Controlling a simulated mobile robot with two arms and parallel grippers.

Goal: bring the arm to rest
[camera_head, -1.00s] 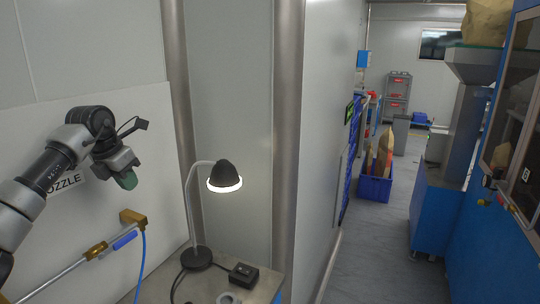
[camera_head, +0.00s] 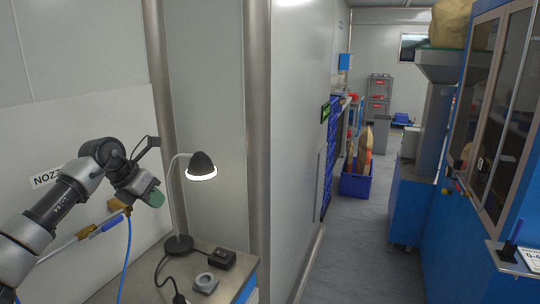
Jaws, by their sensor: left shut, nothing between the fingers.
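My left arm comes in from the left in the head view. Its gripper (camera_head: 152,197) is at the arm's end, in front of the white wall and just left of the desk lamp. A green part shows at its tip. The gripper is shut and I see no object held in it. It overlaps part of the air nozzle with the blue hose in the picture; I cannot tell whether they touch. My right gripper is not in view.
A lit desk lamp (camera_head: 201,166) stands on a small table (camera_head: 222,276) with a black box (camera_head: 222,258) and a grey ring-shaped piece (camera_head: 206,283). A brass-ended nozzle (camera_head: 116,206) is near the wall. A blue crate (camera_head: 356,186) stands in the aisle.

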